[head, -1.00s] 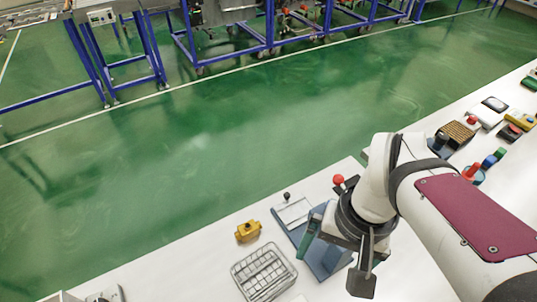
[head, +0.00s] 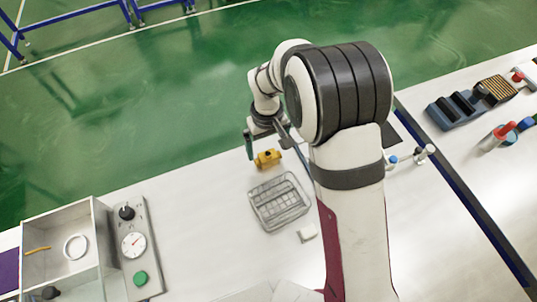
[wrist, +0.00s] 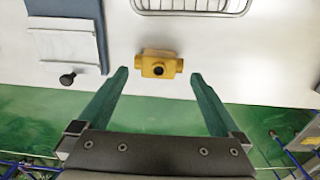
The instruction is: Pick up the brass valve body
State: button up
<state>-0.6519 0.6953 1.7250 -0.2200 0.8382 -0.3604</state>
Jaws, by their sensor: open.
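The brass valve body (head: 267,158) is a small yellow block with short side stubs, lying on the white table near its far edge. In the wrist view the valve body (wrist: 159,66) shows a dark round opening and sits a little beyond and between my fingertips, not touched. My gripper (wrist: 159,75) is open, its two green fingers spread wider than the valve body. In the head view my gripper (head: 265,143) is beside the valve body, and my arm partly hides it.
A wire basket (head: 279,202) stands close to the valve body. A small white block (head: 307,233) lies by it. An open box (head: 62,250) and gauge panel (head: 138,246) stand left.

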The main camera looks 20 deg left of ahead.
aim_at(268, 153)
notch_tip(268, 153, down, 5)
jog(key=shift+w+f, duration=0.1)
jog(key=c, duration=1.5)
jog(key=shift+r, duration=0.25)
jog(key=shift+c, duration=0.2)
